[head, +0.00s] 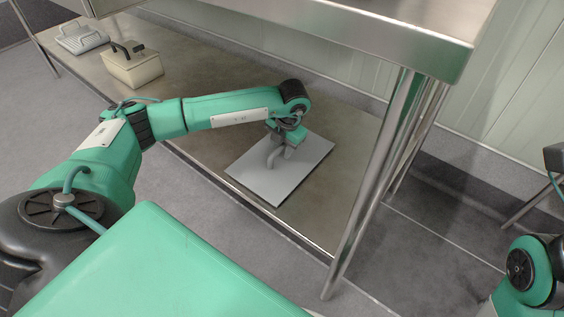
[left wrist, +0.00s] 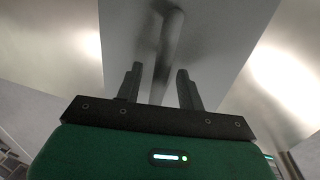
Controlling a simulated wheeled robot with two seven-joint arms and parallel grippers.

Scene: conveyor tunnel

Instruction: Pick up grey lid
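The grey lid (head: 304,163) is a flat rectangular plate lying on the lower metal shelf in the head view. Its raised grey handle (head: 272,157) stands near the middle, partly hidden by my left gripper (head: 284,150), which is low over the plate. In the left wrist view the lid (left wrist: 215,45) fills the upper middle. There my left gripper (left wrist: 158,85) is open, its dark fingers apart. The handle (left wrist: 170,40) runs between them with gaps showing on both sides. My right gripper is out of view; only part of my right arm shows at lower right.
The lower shelf (head: 185,75) is bare around the lid. A cream box with a dark handle (head: 132,64) and a lighter handled container (head: 80,38) stand at its far left. The upper table (head: 400,30) overhangs the shelf, and a metal leg (head: 370,185) stands right of the lid.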

